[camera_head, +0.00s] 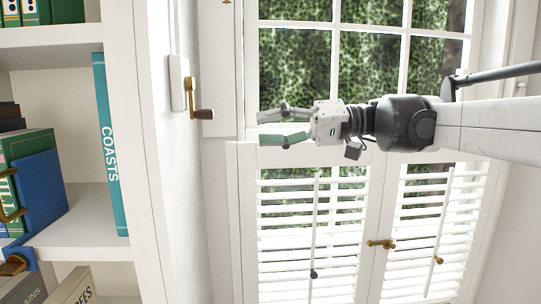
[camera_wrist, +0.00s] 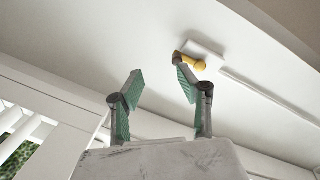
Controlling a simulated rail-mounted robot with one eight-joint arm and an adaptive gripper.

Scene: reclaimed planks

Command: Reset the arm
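My gripper (camera_head: 271,127) is at the end of my arm, which reaches in from the right in the head view. Its grey fingers with green pads point left, in front of the window. In the wrist view my gripper (camera_wrist: 160,85) shows its two fingers apart with a clear gap between them and nothing held. The fingers appear clear of the surfaces around them.
A bookshelf (camera_head: 147,150) stands at left with a teal book (camera_head: 110,145) and several others. A crank handle (camera_head: 199,112) is on the white wall; a yellowish fitting (camera_wrist: 190,60) shows beyond the fingers. Shutters (camera_head: 312,240) with a brass handle (camera_head: 381,243) are below my arm.

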